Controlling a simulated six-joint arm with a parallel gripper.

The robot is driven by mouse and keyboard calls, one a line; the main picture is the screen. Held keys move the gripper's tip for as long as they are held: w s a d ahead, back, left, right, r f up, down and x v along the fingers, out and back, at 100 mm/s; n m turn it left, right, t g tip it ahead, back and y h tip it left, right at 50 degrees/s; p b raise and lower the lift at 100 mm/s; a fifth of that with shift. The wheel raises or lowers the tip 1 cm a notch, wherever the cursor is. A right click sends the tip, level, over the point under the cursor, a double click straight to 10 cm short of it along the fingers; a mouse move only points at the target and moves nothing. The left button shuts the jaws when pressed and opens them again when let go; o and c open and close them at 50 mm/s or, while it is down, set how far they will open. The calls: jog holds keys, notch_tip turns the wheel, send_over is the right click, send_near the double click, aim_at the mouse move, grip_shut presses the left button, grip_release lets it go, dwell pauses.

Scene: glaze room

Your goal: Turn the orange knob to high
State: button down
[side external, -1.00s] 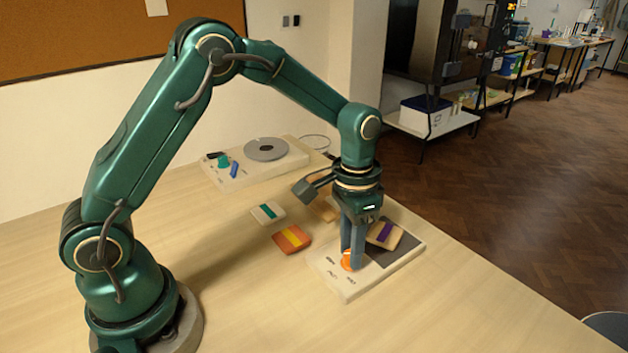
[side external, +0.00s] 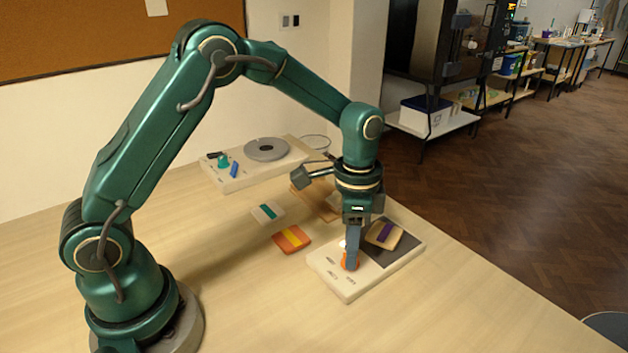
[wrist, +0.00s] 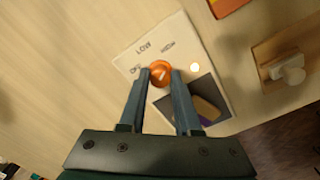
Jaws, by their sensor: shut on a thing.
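The orange knob (wrist: 160,73) sits on a pale control board (side external: 325,272) with a dark square pad. It also shows low between my fingers in the side external view (side external: 346,262). My gripper (wrist: 160,76) points down with its fingers shut on the knob's two sides. The pale mark on the knob slants to the upper right in the wrist view, roughly to the HIGH side. OFF, LOW and HIGH labels stand around it. A small round lamp (wrist: 194,67) beside the knob glows.
A wooden tile with a purple stripe (side external: 384,234) lies on the dark pad. An orange tile with a yellow stripe (side external: 291,238) and a white tile with a green stripe (side external: 267,213) lie left. A pale unit with a round plate (side external: 266,149) stands behind. The front table is clear.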

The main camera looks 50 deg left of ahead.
jog(key=c, duration=0.6)
grip_release()
jog(key=shift+r, duration=2.6)
jog(key=shift+a, duration=0.1)
jog(key=s+a+r+n+t, duration=0.2)
jog(key=s+r+t, duration=0.3)
jog(key=r, duration=0.6)
jog(key=shift+s+a+f+n+t, duration=0.15)
jog(key=shift+s+f+n, duration=0.65)
jog(key=shift+s, duration=1)
jog(key=shift+s+a+f+n+t, duration=0.15)
jog(key=shift+s+f+n, duration=0.25)
jog(key=shift+s+n, duration=1.1)
jog(key=shift+s+a+f+n+t, duration=0.15)
jog(key=shift+s+f+n, duration=0.5)
jog(key=shift+s, duration=1.4)
